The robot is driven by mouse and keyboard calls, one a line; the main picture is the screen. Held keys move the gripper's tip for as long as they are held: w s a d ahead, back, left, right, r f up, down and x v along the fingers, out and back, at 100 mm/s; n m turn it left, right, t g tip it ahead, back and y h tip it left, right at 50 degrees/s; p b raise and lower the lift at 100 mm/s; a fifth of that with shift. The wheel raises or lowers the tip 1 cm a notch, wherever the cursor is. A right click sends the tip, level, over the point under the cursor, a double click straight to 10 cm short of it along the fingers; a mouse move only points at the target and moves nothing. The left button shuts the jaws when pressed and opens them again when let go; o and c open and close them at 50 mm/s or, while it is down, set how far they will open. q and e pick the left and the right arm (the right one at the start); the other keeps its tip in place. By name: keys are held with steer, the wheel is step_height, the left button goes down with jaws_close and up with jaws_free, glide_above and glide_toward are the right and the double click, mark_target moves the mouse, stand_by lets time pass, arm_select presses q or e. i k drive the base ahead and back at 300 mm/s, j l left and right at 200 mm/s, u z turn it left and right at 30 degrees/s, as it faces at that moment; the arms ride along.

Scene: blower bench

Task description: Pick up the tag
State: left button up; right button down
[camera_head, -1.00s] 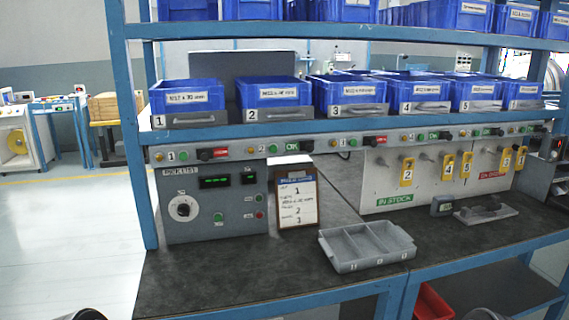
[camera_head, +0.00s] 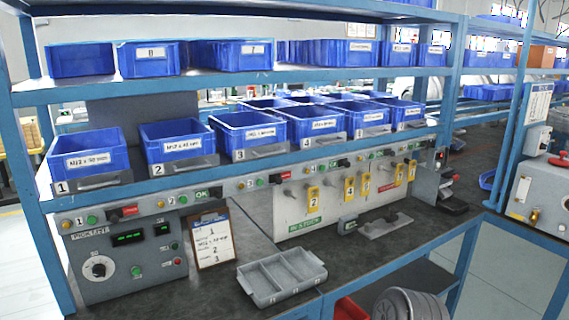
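Several yellow numbered tags hang on the pale panel marked IN STOCK (camera_head: 290,212) at the back of the bench. Tag 2 (camera_head: 313,198) hangs at the left. Tag 4 (camera_head: 349,189) and the tag beside it (camera_head: 365,184) hang near the middle. Two more, tag 3 (camera_head: 399,174) and tag 1 (camera_head: 412,170), hang at the right. Neither of my grippers shows in the head view, so their state is hidden.
A grey three-compartment tray (camera_head: 282,277) lies empty on the dark bench, near a clipboard (camera_head: 213,238) and the PICK LIST control box (camera_head: 128,258). A small dark device (camera_head: 348,223) and a grey flat fixture (camera_head: 385,225) lie before the panel. Blue bins (camera_head: 180,143) fill the shelves.

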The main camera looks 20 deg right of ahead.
mark_target(411, 170)
steer(key=z, duration=1.3)
steer(key=i+l, duration=1.2)
steer(key=l, duration=0.15)
steer(key=i+l, duration=1.15)
steer(key=l, duration=0.2)
